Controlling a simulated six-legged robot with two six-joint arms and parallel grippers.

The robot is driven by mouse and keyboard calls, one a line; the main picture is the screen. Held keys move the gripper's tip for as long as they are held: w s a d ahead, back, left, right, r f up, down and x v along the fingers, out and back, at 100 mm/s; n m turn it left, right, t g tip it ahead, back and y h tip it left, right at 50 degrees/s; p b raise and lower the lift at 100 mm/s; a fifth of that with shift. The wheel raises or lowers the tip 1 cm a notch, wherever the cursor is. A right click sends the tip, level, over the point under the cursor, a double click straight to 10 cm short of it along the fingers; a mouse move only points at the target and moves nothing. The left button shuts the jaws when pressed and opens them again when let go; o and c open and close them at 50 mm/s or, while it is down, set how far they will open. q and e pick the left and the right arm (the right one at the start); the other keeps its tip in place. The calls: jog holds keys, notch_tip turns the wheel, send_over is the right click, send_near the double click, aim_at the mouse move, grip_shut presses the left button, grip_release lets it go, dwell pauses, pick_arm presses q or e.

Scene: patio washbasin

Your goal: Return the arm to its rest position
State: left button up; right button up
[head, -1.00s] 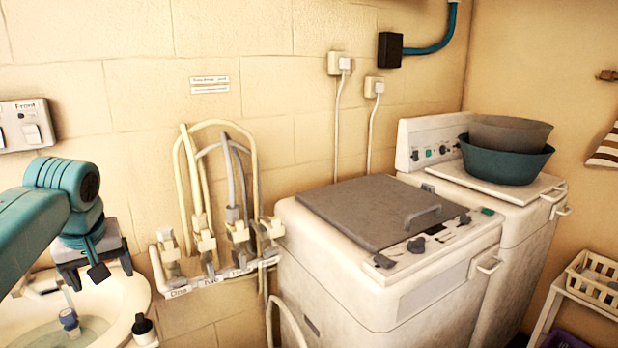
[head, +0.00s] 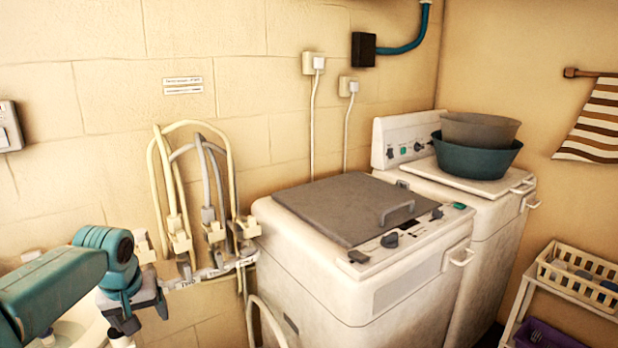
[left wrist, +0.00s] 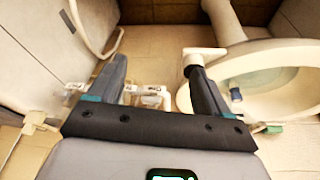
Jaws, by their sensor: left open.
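My left arm comes in from the left in the head view, teal with a dark gripper (head: 143,318) at its end. The gripper points down in front of the wall, near the hose taps, and is open with nothing between its fingers. In the left wrist view the two dark fingers of the gripper (left wrist: 155,60) stand wide apart, with floor and pale fittings showing beyond the gap. My right gripper is in neither view.
A white washbasin (left wrist: 290,58) shows right of the fingers in the wrist view. Hose taps (head: 180,242) stand on the wall right of my arm. A white washing machine (head: 400,285) fills the middle. A basket (head: 575,287) sits on a shelf at right.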

pick_arm(q)
jog(key=s+d+f+m+h, duration=0.1)
jog(key=d+f, duration=0.4)
jog(key=f, duration=0.3)
jog(key=s+d+f+m+g+h, duration=0.1)
jog(key=s+d+f, duration=0.1)
jog(key=d+f, duration=0.45)
jog(key=s+d+f+m+h, duration=0.1)
jog(key=d+f+h, duration=0.15)
jog(key=f, duration=0.75)
jog(key=s+d+f, duration=0.3)
jog(key=s+f, duration=0.1)
jog(key=s, duration=0.3)
jog(key=s+d+f+g, duration=0.1)
jog(key=s+d+f, duration=0.3)
jog(key=s, duration=0.4)
jog(key=s+d+f+g, duration=0.1)
jog(key=s+d+f, duration=0.2)
jog(key=s, duration=0.4)
jog(key=shift+s+d+f+h, duration=0.35)
jog(key=shift+s+d+f, duration=0.05)
jog(key=shift+f, duration=0.3)
jog(key=c, duration=0.7)
jog(key=shift+a, duration=0.1)
